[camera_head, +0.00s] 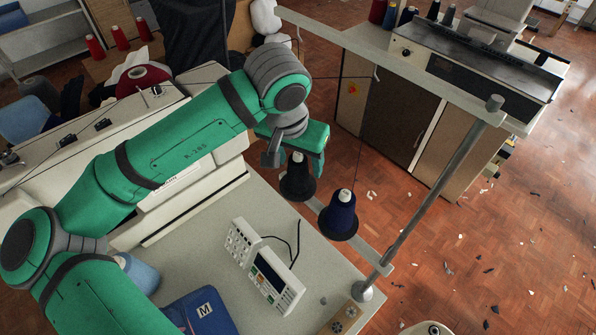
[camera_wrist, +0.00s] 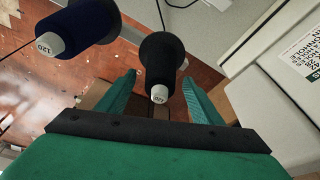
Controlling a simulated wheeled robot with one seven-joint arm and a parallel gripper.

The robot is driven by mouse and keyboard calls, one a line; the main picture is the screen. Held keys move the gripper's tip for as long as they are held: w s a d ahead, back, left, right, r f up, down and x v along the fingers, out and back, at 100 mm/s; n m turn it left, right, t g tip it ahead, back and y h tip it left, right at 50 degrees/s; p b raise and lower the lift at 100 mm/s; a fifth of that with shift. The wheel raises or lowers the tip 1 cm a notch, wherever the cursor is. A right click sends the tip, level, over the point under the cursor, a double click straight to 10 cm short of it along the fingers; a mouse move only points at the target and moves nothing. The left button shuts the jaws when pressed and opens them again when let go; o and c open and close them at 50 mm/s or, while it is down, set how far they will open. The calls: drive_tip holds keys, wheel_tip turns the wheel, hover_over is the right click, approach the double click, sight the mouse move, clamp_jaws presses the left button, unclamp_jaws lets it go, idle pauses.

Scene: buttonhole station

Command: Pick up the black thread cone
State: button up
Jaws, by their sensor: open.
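The black thread cone (camera_head: 297,180) stands on a thread stand beside the white worktable, left of a dark blue cone. In the wrist view the black cone (camera_wrist: 160,62) lies between and just beyond my fingers, its white tip toward the camera. My gripper (camera_wrist: 160,85) is open, with one green finger on each side of the cone. I cannot tell whether either finger touches it. In the head view my gripper (camera_head: 294,155) is right at the cone's upper part, with the fingers partly hidden by the wrist.
The dark blue thread cone (camera_head: 340,216) stands close by on the right; it also shows in the wrist view (camera_wrist: 78,28). A metal pole (camera_head: 440,185) rises to the right.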

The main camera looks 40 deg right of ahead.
drive_tip(key=shift+x, duration=1.25)
drive_tip(key=c, duration=1.2)
drive_tip(key=shift+o, duration=0.2)
drive_tip(key=shift+r, duration=0.15)
